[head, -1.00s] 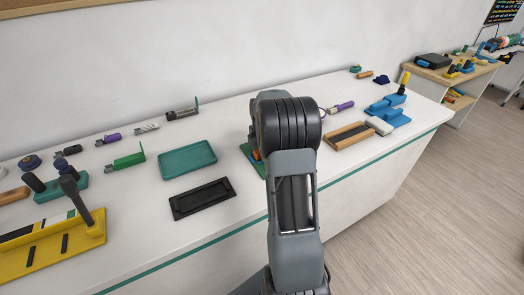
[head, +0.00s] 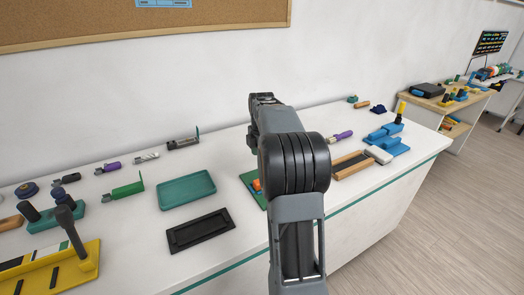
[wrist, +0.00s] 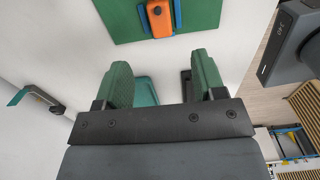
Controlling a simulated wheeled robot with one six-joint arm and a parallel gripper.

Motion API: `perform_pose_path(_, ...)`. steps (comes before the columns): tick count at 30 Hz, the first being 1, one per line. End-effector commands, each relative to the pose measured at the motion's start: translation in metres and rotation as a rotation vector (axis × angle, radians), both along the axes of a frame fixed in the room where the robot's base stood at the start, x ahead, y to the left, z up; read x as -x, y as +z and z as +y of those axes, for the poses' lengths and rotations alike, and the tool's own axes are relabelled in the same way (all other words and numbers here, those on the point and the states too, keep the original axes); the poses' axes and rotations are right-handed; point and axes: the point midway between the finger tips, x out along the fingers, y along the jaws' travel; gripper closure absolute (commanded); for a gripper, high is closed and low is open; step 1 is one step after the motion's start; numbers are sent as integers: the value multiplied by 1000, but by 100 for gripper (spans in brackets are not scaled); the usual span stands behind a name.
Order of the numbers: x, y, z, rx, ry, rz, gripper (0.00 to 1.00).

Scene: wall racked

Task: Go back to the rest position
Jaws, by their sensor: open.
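My gripper (wrist: 162,78) shows in the wrist view as two green-padded fingers set wide apart, with nothing between them. It hangs over the white bench (head: 130,240), and the bare top shows past the fingertips. A green board (wrist: 207,20) with an orange piece (wrist: 158,18) lies beyond the fingertips at the top of the wrist view. In the head view my arm reaches up and forward over the bench and partly covers this green board (head: 246,178). The fingers themselves are hidden or too small to tell there.
Left of my arm are a teal tray (head: 187,190), a black tray (head: 201,231) and a yellow stand (head: 60,280). To the right are a wooden tray (head: 350,167) and blue blocks (head: 385,140). A wall with a corkboard (head: 130,22) stands behind. Open floor lies right.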

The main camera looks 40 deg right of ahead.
Motion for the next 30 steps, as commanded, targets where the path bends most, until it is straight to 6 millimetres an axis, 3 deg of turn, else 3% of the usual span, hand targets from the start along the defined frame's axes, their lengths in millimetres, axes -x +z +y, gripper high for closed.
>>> perform_pose_path(7, 0, 17, 0, 0, 0, -1, 37)
perform_pose_path(24, 0, 18, 0, 0, -4, 0, 37)
perform_pose_path(30, -4, 14, -2, 9, -273, -25, 37)
